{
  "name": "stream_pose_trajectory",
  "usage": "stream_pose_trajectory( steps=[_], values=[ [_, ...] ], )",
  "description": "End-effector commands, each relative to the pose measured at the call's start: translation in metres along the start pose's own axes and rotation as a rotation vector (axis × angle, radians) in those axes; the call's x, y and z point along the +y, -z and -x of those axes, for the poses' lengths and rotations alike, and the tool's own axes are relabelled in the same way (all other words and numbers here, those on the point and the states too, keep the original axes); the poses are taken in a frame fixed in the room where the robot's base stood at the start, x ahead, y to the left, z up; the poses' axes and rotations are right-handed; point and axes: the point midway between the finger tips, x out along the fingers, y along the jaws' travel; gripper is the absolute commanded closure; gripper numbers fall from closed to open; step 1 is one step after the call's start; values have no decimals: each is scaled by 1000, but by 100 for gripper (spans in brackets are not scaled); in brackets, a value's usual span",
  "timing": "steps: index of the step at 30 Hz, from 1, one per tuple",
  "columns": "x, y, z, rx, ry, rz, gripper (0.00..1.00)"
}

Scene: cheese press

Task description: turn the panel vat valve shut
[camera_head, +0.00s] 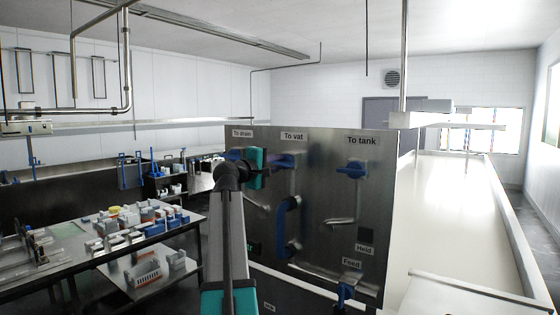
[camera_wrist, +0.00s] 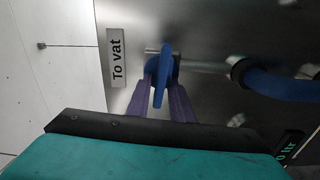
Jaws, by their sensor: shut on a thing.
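The panel's vat valve has a blue handle (camera_head: 287,161) just below the "To vat" label (camera_head: 292,136). In the wrist view the blue handle (camera_wrist: 163,72) stands lengthwise between my purple fingers, running along the same direction as the label text (camera_wrist: 117,58). My gripper (camera_wrist: 162,92) is shut on this handle, with one finger on each side. In the head view my gripper (camera_head: 275,170) reaches the panel from the left, and its teal body hides part of the panel. Its fingertips are small and dark there.
The steel panel (camera_head: 325,215) also bears a "To tank" valve (camera_head: 352,169), a "To drain" valve (camera_head: 234,155) partly behind my wrist, a curved blue hose (camera_head: 285,228) and a Feed valve (camera_head: 344,292). A long white vat (camera_head: 455,215) stands right; a cluttered table (camera_head: 75,262) stands left.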

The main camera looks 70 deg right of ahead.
Motion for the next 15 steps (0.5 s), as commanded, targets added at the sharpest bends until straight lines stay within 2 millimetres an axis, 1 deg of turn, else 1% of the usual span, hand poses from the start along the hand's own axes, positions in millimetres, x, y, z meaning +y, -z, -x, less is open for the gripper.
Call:
stream_pose_trajectory(
  steps=[1, 7, 15],
  values=[
    [-5, -2, 1, -6, 10, 21, 100],
    [-6, -2, 1, -6, 10, 80, 100],
    [-7, -2, 0, -6, 10, 94, 100]
  ],
)
